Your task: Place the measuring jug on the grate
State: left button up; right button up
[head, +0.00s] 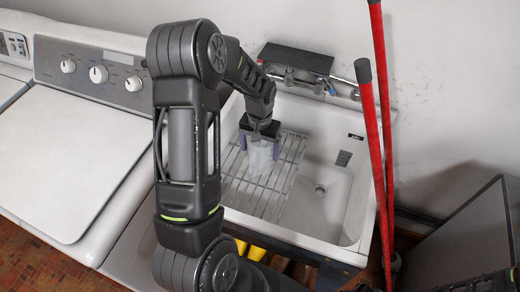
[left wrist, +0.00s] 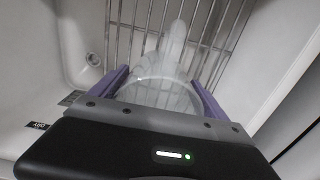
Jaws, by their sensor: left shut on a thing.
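A clear, whitish measuring jug (head: 260,157) is at the metal grate (head: 253,201) in the left part of the white tub. My left gripper (head: 260,143) reaches down from above and is shut on the jug, with its purple fingers on either side. In the left wrist view, the jug (left wrist: 162,92) sits between the two fingers (left wrist: 160,88), with the grate's bars (left wrist: 140,22) behind it. I cannot tell whether the jug's base touches the grate. My right gripper is not in view.
The tub's open basin with its drain (head: 320,189) lies right of the grate. A faucet (head: 300,80) is at the tub's back. Red poles (head: 375,150) stand at the tub's right side. A white washer (head: 75,150) stands to the left.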

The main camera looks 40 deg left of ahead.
pick_arm(q)
jog(key=shift+f, duration=0.6)
jog(key=shift+f, duration=0.1)
jog(key=o, duration=1.3)
notch_tip(320, 180, up, 12)
jog(key=b, duration=0.1)
